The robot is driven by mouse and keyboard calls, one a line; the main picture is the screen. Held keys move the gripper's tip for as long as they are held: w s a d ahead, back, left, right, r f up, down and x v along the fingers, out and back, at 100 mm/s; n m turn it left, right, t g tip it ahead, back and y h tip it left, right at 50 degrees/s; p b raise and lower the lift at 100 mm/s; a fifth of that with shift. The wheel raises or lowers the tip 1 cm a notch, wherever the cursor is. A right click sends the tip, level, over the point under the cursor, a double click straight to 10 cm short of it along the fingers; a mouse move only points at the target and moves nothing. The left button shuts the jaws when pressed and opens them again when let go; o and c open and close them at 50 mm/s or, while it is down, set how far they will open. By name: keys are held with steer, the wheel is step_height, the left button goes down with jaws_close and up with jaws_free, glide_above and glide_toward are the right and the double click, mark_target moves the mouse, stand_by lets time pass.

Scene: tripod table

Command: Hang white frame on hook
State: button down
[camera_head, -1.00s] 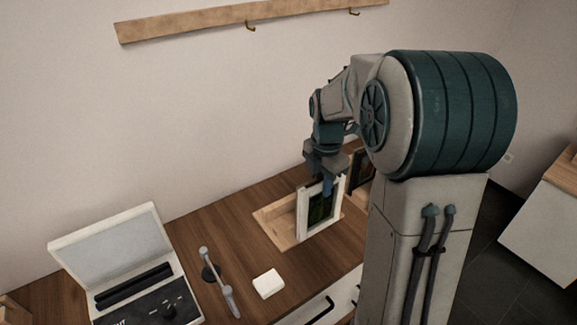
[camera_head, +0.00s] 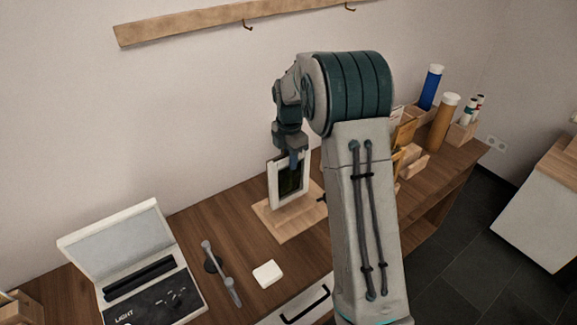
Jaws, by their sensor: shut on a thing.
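The white frame (camera_head: 275,190), with a dark green picture inside, is upright just above or on a light wooden tray (camera_head: 283,236) on the table. I cannot tell whether it touches the tray. My gripper (camera_head: 292,162) points down and is shut on the frame's top edge. Two small hooks show on a wooden rail on the wall, the left hook (camera_head: 247,26) and the right hook (camera_head: 349,8). Both hooks are well above the frame and look empty.
The wooden rail (camera_head: 190,24) runs along the wall. An open case (camera_head: 150,290), a grey handled tool (camera_head: 222,272) and a white block (camera_head: 267,273) are at the left. Blue (camera_head: 430,88) and tan (camera_head: 443,122) tubes stand at the right. My arm hides part of the table.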

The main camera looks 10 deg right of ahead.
mark_target(289, 174)
steer(key=f+p, duration=0.1)
steer(key=f, duration=0.3)
steer(key=shift+w+f+p, duration=0.15)
steer(key=shift+w+p, duration=0.05)
steer(key=shift+p, duration=0.15)
steer(key=c, duration=1.2)
jaws_free()
steer(key=shift+f, duration=0.2)
